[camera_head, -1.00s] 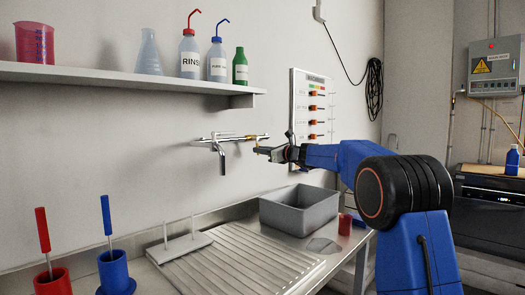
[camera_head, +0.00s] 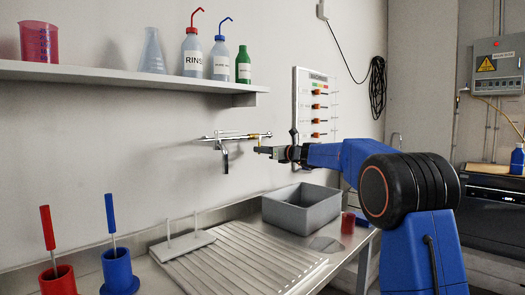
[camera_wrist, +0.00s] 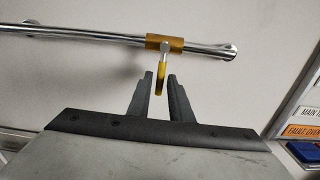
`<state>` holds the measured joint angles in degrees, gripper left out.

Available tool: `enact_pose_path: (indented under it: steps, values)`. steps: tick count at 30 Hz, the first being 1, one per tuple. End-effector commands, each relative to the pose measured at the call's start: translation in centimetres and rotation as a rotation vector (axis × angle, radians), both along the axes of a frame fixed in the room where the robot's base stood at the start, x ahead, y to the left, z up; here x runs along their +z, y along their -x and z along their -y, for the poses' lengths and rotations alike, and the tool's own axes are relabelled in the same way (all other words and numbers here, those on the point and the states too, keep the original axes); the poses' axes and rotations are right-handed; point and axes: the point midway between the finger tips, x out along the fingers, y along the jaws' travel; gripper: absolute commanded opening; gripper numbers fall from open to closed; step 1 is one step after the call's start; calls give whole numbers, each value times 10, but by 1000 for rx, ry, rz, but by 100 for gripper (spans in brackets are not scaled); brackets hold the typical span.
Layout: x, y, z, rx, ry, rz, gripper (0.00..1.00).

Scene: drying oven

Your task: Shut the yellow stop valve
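The yellow stop valve (camera_wrist: 164,43) sits on a chrome wall pipe (camera_wrist: 80,33), with its thin yellow lever (camera_wrist: 160,78) pointing down toward my gripper. It also shows small in the head view, at the right part of the tap pipe (camera_head: 232,136). My gripper (camera_wrist: 160,82) is open, one finger on each side of the lever's lower end. A gap shows between the lever and the right finger; I cannot tell whether the left finger touches it. In the head view my gripper (camera_head: 262,150) is just below and right of the valve.
A grey basin (camera_head: 300,212) stands on the counter below, beside a ribbed drainer (camera_head: 230,262). A shelf (camera_head: 120,77) with bottles is above left. A label board (camera_head: 313,105) hangs on the wall right of the pipe, close behind my arm.

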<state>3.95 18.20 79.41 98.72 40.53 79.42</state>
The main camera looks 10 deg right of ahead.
Motion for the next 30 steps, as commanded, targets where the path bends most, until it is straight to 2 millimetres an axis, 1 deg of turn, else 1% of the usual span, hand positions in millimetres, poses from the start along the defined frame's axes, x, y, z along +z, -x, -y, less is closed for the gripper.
enact_pose_path:
  steps: [10, 14, 20, 30]
  values:
    - [2, 1, 0, 0, 0, 2, 27]
    - [2, 8, 6, -1, 0, 3, 27]
    - [3, 35, 26, -3, -1, 3, 27]
    - [3, 90, 66, -3, 0, 4, 27]
